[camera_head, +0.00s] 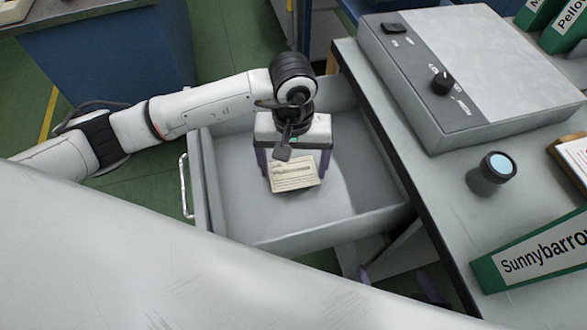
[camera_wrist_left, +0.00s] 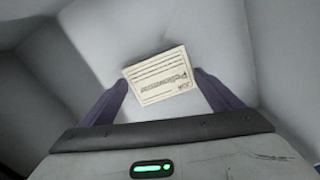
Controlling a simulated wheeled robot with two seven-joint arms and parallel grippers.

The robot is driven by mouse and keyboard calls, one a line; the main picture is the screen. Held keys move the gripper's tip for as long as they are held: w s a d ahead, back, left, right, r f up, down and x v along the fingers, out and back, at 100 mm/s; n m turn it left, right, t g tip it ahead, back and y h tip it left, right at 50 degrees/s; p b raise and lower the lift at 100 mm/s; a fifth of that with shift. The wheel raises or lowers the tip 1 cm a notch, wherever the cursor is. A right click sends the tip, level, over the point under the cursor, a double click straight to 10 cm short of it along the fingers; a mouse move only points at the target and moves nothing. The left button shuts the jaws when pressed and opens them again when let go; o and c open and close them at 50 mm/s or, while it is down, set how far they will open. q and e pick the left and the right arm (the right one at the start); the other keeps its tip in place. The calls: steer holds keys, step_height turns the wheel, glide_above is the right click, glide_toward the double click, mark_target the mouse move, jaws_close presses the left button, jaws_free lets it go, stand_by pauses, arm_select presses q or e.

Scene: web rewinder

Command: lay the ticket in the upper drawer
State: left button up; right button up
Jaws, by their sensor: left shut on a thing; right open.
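The ticket (camera_head: 294,176) is a small cream card with printed lines. My left gripper (camera_head: 293,166) is shut on it, one purple finger at each side edge. The ticket also shows between the fingertips in the left wrist view (camera_wrist_left: 158,76). The upper drawer (camera_head: 205,190) is pulled out, grey and otherwise empty where I can see. The gripper points down inside its outline; I cannot tell how far the ticket is above the drawer floor. My right gripper (camera_head: 398,277) is partly hidden below the drawer, its purple fingers apart.
The drawer's handle (camera_head: 184,186) faces left. To the right, the worktop holds a grey control box (camera_head: 480,75), a dark round knob-like part (camera_head: 492,174) and a green binder (camera_head: 530,250). A blue cabinet (camera_head: 110,65) stands back left. My white arm covers the lower left.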

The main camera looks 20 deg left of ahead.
mark_target(293, 174)
arm_select(q)
steer(key=shift+f, duration=1)
steer(key=shift+f, duration=0.1)
steer(key=shift+f+b, duration=0.2)
steer(key=shift+b, duration=0.15)
steer(key=o, duration=1.5)
steer(key=shift+r, duration=0.1)
steer(key=shift+o, duration=0.2)
step_height(293, 174, up, 12)
steer(key=shift+r+p, duration=0.2)
steer(key=shift+p, duration=0.15)
